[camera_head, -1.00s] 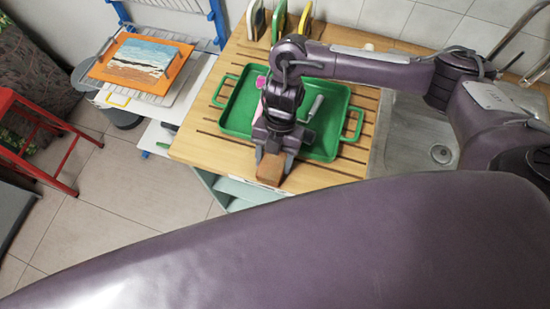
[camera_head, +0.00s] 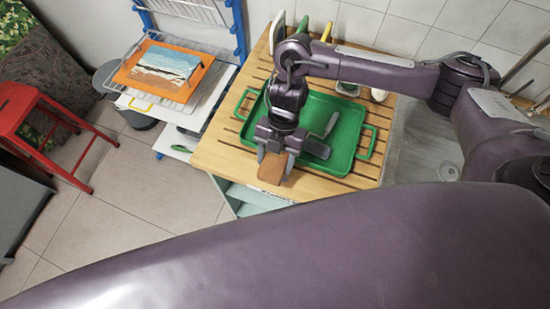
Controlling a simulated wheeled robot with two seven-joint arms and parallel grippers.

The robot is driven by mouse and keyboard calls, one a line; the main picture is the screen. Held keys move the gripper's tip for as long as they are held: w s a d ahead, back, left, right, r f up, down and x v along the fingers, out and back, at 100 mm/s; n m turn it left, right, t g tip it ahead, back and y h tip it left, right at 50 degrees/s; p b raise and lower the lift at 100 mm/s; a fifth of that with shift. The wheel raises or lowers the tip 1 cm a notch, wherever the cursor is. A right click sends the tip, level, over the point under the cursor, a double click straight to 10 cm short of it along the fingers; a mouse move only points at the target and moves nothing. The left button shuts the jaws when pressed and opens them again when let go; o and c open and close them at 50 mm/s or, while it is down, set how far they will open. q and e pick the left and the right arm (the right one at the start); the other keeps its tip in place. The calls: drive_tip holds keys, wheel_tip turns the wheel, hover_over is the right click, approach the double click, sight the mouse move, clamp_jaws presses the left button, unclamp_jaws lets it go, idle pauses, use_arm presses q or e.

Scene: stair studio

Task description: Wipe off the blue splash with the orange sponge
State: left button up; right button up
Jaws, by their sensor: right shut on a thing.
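My right gripper (camera_head: 276,154) is shut on the orange sponge (camera_head: 269,168), which looks brownish orange. It holds the sponge low over the wooden slatted counter, between the green tray and the counter's front edge. I cannot tell whether the sponge touches the wood. No blue splash is visible; the gripper, sponge and arm hide part of the counter and tray. My left gripper is not in view.
The green tray (camera_head: 347,151) on the wooden counter (camera_head: 225,150) holds a grey-handled utensil (camera_head: 331,124). A sink (camera_head: 430,150) lies right. Upright boards (camera_head: 277,32) stand behind. An orange-framed picture (camera_head: 165,68) lies on a rack at left, near a red stool (camera_head: 35,125).

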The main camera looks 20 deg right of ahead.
wheel_tip(320, 180, up, 2)
drive_tip(key=shift+w+a+r+p, duration=0.1)
drive_tip(key=shift+w+a+p, duration=0.05)
drive_tip(key=shift+p, duration=0.5)
drive_tip(key=shift+r, duration=0.2)
drive_tip(key=shift+r+p, duration=0.1)
drive_tip(key=shift+p, duration=0.2)
